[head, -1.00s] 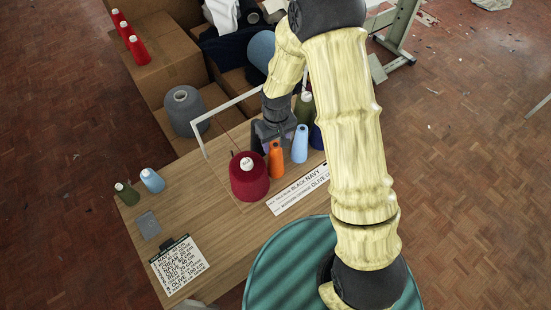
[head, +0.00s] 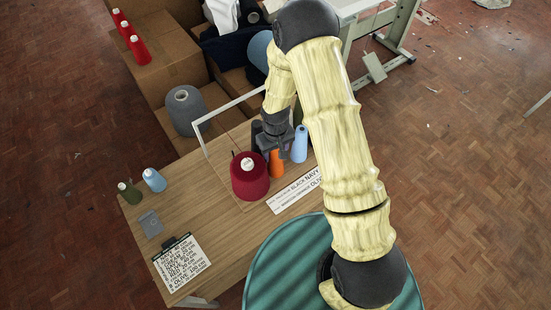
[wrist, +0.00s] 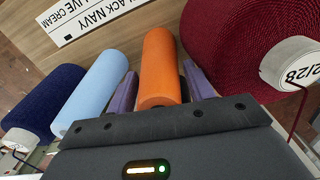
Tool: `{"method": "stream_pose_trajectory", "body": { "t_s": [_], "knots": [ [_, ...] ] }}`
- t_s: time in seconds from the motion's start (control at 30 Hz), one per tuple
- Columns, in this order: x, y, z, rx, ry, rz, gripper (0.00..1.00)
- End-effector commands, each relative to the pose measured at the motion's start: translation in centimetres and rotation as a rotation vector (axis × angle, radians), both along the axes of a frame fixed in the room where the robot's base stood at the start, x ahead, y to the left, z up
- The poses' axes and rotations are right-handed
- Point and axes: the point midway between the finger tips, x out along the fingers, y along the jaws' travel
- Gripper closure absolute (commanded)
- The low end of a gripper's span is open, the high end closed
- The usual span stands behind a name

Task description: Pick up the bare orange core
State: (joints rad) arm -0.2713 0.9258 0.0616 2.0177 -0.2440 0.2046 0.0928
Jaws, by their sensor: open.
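The bare orange core (head: 277,165) stands on the wooden table, between the dark red cone and the light blue core. In the head view its upper part is hidden behind my gripper (head: 274,146). In the wrist view the orange core (wrist: 160,62) lies between the two purple fingers of my gripper (wrist: 160,88), one on each side. The fingers are open; the right finger is very near the core, and I cannot tell whether it touches.
The dark red cone (head: 249,180) stands close on one side, the light blue core (head: 300,145) on the other. A navy cone (wrist: 45,105) is beyond the blue core. A label strip (head: 296,191) lies in front. A pale frame (head: 203,140) rises behind.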

Motion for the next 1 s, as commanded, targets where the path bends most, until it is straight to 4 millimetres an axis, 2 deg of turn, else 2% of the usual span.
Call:
{"method": "stream_pose_trajectory", "body": {
  "t_s": [0.2,0.43,0.77,1.0],
  "knots": [
    [0.0,0.0,0.0,0.000,0.000,0.000,0.48],
    [0.0,0.0,0.0,0.000,0.000,0.000,0.91],
    [0.0,0.0,0.3,0.000,-0.001,0.000,0.92],
    [0.1,0.0,2.6,0.001,-0.003,-0.001,0.92]
  ]
}}
